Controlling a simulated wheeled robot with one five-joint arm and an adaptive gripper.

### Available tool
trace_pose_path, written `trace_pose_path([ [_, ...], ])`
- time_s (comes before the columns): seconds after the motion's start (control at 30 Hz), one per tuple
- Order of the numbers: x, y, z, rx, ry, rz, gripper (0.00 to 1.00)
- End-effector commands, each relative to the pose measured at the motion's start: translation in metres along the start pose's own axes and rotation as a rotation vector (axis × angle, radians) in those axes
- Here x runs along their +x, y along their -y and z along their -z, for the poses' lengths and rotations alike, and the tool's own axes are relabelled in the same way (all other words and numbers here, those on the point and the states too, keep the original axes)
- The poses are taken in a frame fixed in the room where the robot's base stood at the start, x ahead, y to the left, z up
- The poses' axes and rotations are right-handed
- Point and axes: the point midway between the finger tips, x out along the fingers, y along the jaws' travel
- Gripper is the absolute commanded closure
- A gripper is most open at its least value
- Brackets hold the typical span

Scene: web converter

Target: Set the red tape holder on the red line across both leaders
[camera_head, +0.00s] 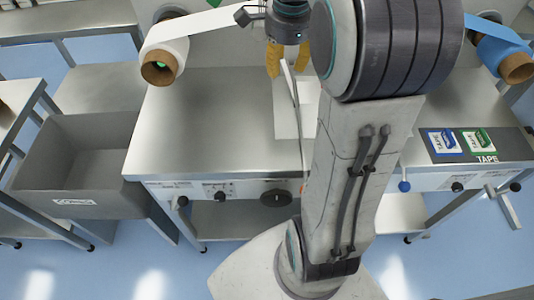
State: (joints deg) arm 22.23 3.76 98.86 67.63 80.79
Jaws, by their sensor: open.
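My gripper (288,68), with yellow fingers, is open above the middle of the steel table, near its back. A white sheet (287,122) lies on the table below and in front of it; a narrow pale upright piece with a dark edge shows between the fingers and the sheet, and I cannot tell what it is. A white web (207,20) runs from the left roll towards the gripper. A blue web (491,30) comes off the right roll. I see neither a red tape holder nor a red line; my arm covers part of the table.
A dark mat (431,155) marked TAPE, at the table's right, carries a blue holder (445,143) and a green holder (477,141). The white roll (165,58) overhangs the back left. A grey bin (75,165) stands left. The table's left half (205,125) is clear.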

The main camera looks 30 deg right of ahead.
Motion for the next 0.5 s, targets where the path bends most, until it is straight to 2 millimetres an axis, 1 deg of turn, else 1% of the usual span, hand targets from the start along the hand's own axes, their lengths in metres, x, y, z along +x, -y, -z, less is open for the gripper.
trace_pose_path([
  [0.03, -0.005, -0.016, -0.016, -0.147, 0.003, 0.017, 0.62],
  [0.17, -0.009, -0.055, -0.047, -0.543, 0.003, 0.059, 0.62],
  [0.2, -0.009, -0.068, -0.055, -0.663, 0.001, 0.073, 0.62],
  [0.33, -0.005, -0.108, -0.075, -1.027, -0.011, 0.115, 0.62],
  [0.4, -0.001, -0.127, -0.083, -1.199, -0.021, 0.136, 0.62],
  [0.5, 0.006, -0.150, -0.090, -1.409, -0.035, 0.161, 0.62],
])
